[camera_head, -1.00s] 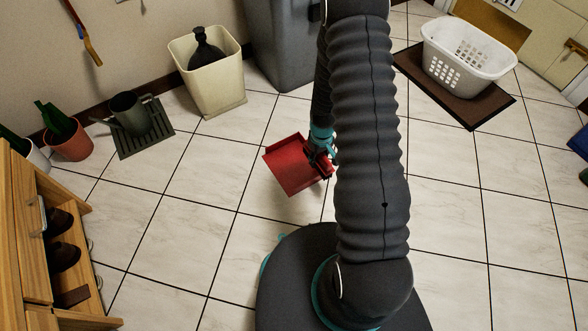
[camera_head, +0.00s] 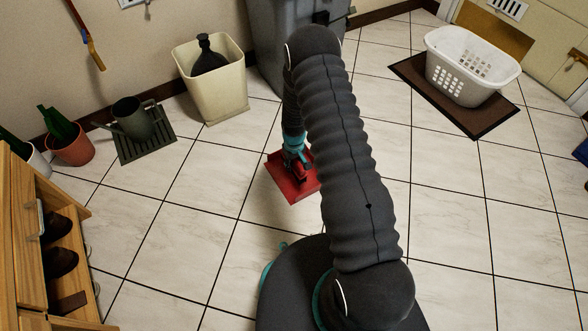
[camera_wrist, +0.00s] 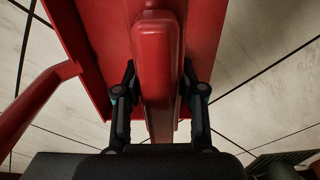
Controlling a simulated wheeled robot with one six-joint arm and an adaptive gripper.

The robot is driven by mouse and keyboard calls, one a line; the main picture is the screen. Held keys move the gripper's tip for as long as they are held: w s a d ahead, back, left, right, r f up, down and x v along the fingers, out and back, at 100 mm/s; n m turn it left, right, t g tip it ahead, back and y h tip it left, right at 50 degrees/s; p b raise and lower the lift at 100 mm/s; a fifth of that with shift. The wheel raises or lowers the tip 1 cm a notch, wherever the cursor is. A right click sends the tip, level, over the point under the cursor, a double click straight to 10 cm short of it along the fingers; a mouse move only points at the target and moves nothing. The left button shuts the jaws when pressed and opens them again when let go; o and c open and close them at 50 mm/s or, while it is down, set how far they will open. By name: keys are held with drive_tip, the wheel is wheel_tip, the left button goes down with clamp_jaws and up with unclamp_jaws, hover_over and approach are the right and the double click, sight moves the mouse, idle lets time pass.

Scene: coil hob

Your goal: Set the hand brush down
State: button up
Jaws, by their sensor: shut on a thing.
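The hand brush (camera_wrist: 157,60) shows in the wrist view as a long red grip running up the middle. My gripper (camera_wrist: 159,103) has one dark finger on each side of it and is shut on it. Behind the grip is a broad flat red pan (camera_wrist: 207,40). A red bar (camera_wrist: 40,95) runs out from the pan's left side. In the head view the red pan (camera_head: 286,189) lies under my gripper (camera_head: 298,165), low over the tiled floor. The bristles are hidden, and I cannot tell whether pan or brush touches the floor.
A cream bin (camera_head: 222,95) and a grey bin (camera_head: 272,55) stand behind. A watering can (camera_head: 132,122) sits on a dark mat at the left. A white basket (camera_head: 460,75) stands on a brown mat (camera_head: 415,75).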

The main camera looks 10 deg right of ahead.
sight(294, 169)
drive_tip(key=shift+f, duration=1.6)
drive_tip(key=shift+f+b, duration=0.2)
drive_tip(key=shift+b, duration=0.15)
drive_tip(key=o, duration=1.2)
drive_tip(key=shift+r, duration=0.15)
